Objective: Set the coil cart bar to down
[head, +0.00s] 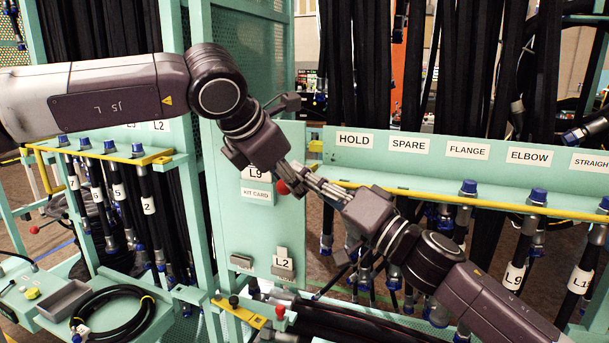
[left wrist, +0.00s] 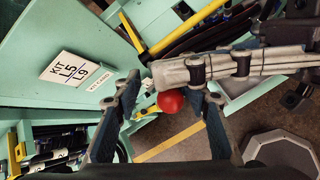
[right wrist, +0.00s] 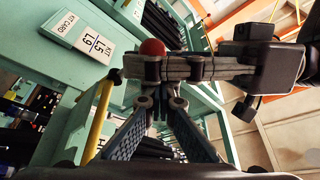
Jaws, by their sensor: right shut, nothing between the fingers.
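In the right wrist view the knob (right wrist: 152,47) shows just beyond the left gripper's fingers. A yellow bar (right wrist: 98,118) stands at left there. I cannot tell for certain which part is the coil cart bar.
A lower red knob (head: 280,311) stands by a yellow plate (head: 240,312). A labelled hose rack (head: 450,165) fills the right, with hanging hoses. A black coil (head: 112,312) and a grey tray (head: 62,300) are at lower left. The arms nearly meet, leaving little room between them.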

